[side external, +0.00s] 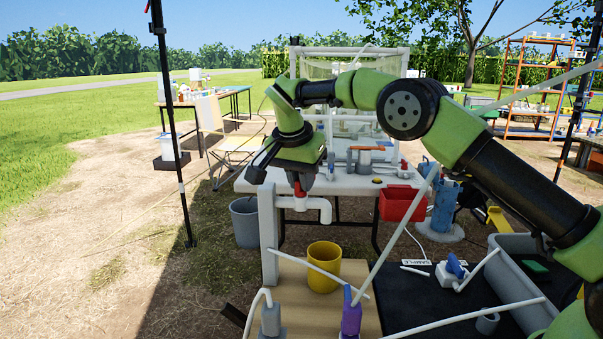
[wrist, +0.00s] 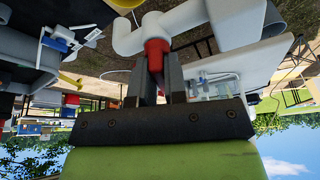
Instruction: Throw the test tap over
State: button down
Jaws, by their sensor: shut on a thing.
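The test tap (side external: 312,204) is a white pipe fitting with a red handle (side external: 299,190), beside a white post at the front left of the white table. My gripper (side external: 300,183) comes down on it from above and is shut on the red handle. In the wrist view the red handle (wrist: 156,52) sits between the two dark fingers of my gripper (wrist: 156,72), with the white tap pipe (wrist: 130,38) just beyond it. The fingers partly hide the handle, so its exact angle is hard to tell.
A yellow pot (side external: 323,270) stands on the wooden board below the tap. A grey bucket (side external: 244,222) is on the ground to its left. A red bin (side external: 401,204) hangs at the table's front. White tubes (side external: 391,235) cross the foreground. A black pole (side external: 171,110) stands left.

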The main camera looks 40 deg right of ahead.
jog(key=m+g, duration=0.1)
jog(key=m, duration=0.2)
dwell(0.4)
jog(key=shift+s, duration=0.1)
jog(key=c, duration=1.1)
grip_release()
